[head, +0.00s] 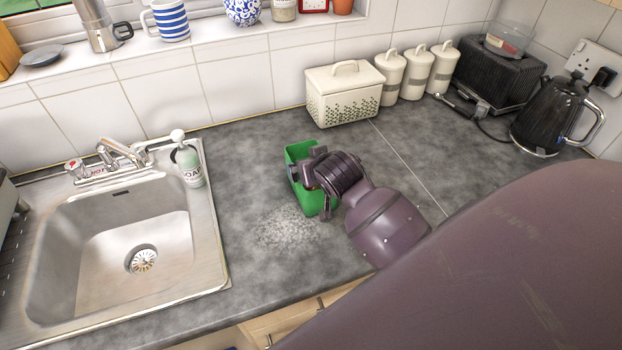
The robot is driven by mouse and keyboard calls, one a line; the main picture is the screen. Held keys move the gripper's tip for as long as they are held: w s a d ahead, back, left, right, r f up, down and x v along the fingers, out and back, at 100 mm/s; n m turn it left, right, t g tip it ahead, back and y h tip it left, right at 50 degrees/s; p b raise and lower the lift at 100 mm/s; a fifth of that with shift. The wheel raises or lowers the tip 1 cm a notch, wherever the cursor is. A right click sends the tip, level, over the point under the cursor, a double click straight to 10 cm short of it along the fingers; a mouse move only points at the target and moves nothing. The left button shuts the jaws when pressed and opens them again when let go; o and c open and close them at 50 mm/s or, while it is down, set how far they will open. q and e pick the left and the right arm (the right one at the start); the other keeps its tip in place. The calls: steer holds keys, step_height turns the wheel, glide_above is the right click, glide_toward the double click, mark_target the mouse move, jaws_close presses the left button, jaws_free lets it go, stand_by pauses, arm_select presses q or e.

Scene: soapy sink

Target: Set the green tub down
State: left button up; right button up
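The green tub (299,154) is near the middle of the worktop in the head view, to the right of the sink. It looks roughly upright, and its right side is partly hidden by my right gripper. My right gripper (312,188) comes in from the right and appears shut on the tub's wall; its fingertips are partly hidden. I cannot tell whether the tub's base touches the worktop. My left gripper is not in view.
A patch of white grains (285,231) lies on the grey worktop (250,170) in front of the tub. A soap bottle (189,166) stands at the sink's (90,255) rim. A cream bread bin (344,97) stands behind; a black kettle (545,118) is far right.

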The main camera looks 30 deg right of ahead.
steer(key=shift+w+f, duration=0.2)
steer(key=c, duration=0.9)
